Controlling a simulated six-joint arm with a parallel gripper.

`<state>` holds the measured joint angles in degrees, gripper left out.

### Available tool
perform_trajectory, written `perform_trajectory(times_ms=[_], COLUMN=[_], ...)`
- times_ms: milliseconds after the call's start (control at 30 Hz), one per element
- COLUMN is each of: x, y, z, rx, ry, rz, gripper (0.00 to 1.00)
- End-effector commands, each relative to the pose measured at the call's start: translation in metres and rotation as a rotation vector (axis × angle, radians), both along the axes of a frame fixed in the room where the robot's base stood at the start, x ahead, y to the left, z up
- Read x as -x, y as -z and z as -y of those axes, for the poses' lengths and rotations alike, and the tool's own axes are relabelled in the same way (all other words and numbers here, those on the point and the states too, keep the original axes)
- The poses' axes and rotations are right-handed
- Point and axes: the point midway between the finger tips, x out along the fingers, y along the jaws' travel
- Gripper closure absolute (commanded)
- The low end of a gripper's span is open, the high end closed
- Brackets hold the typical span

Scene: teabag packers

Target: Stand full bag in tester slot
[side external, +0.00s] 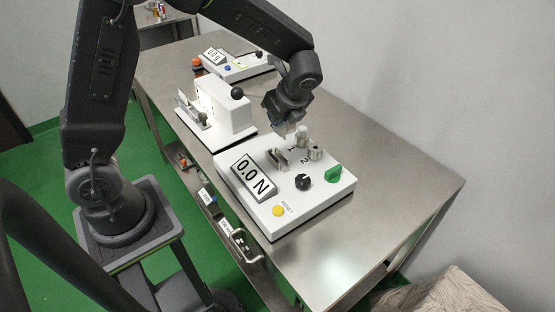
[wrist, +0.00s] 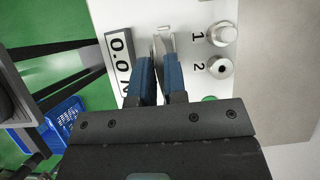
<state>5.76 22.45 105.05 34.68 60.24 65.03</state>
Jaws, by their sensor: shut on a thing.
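The tester (side external: 318,198) is a white box with a 0.0 N display (side external: 254,177), which also shows in the wrist view (wrist: 121,55). Its slot (side external: 277,156) is a narrow metal holder on the top face, left of the posts marked 1 and 2. My gripper (side external: 285,127) is low over the tester's far side, near the slot. In the wrist view its blue fingers (wrist: 159,72) are close together, shut on a thin pale thing that looks like the bag (wrist: 157,48). The fingers hide most of it. I cannot tell whether it touches the slot.
Metal posts (wrist: 221,35) stand right of the fingers, beside a black knob (side external: 303,181), green switch (side external: 333,174) and yellow reset button (side external: 278,211). A white machine with a black ball handle (side external: 237,92) stands behind left. The steel table (side external: 400,185) is clear at right.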

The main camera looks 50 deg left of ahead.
Motion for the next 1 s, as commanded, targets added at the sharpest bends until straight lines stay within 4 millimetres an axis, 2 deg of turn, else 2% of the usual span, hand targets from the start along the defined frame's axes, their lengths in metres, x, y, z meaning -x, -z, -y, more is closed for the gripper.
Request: perform_trajectory(times_ms=[300, 533, 700, 1000], x=[0.001, 0.001, 0.001, 0.0], y=[0.052, 0.07, 0.094, 0.098], z=[0.0, 0.0, 0.0, 0.0], rx=[0.001, 0.0, 0.0, 0.001], ry=[0.024, 0.022, 0.022, 0.02], rz=[-0.007, -0.006, -0.007, -0.002], gripper=[1.0, 1.0, 1.0, 1.0])
